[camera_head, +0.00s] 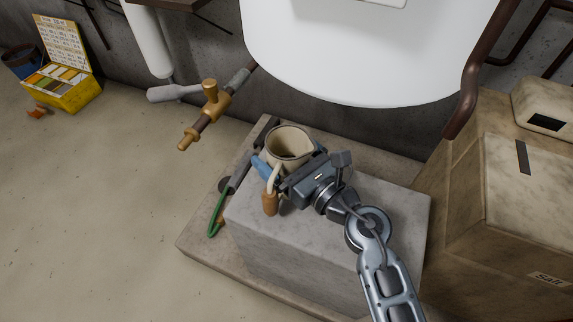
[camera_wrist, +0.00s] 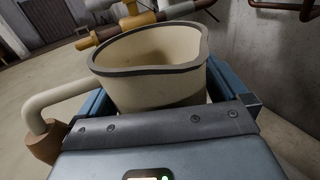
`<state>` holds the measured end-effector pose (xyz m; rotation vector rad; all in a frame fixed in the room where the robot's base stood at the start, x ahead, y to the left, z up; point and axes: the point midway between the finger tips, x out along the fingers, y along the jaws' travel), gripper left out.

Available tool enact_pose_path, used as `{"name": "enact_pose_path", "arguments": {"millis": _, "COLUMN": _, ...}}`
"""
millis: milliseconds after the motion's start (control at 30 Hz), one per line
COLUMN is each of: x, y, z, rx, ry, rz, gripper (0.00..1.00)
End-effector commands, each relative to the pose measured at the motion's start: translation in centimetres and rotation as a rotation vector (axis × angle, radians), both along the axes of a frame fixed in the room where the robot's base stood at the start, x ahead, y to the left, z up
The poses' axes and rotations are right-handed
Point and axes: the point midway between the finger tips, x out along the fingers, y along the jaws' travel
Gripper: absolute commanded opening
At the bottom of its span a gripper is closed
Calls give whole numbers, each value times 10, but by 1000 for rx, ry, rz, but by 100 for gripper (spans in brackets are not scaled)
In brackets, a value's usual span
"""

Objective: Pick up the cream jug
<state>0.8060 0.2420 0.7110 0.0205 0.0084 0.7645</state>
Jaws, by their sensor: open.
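The cream jug (camera_head: 291,145) has a dark rim and stands at the far end of a grey stone block (camera_head: 265,237). It also shows large and near in the wrist view (camera_wrist: 155,85), and it looks empty. Its curved cream handle with a brown lower part (camera_wrist: 42,142) sticks out to the left. My gripper (camera_head: 290,158) is open, with one blue finger on each side of the jug. In the wrist view my gripper (camera_wrist: 160,92) has its palm close to the jug's near side. Whether the fingers touch the jug cannot be told; its base is hidden.
A brass tap (camera_head: 209,103) stands out from the wall just left of the jug. A large white basin (camera_head: 360,60) hangs behind and above. A brown salt box (camera_head: 500,220) stands at right.

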Motion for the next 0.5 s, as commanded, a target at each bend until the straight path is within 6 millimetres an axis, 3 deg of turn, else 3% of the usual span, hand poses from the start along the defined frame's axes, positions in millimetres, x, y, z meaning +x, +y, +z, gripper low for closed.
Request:
{"name": "enact_pose_path", "arguments": {"millis": 67, "x": 0, "y": 0, "z": 0, "rx": 0, "ry": 0, "rz": 0, "gripper": 100}}
{"name": "enact_pose_path", "arguments": {"millis": 500, "x": 0, "y": 0, "z": 0, "rx": 0, "ry": 0, "rz": 0, "gripper": 58}}
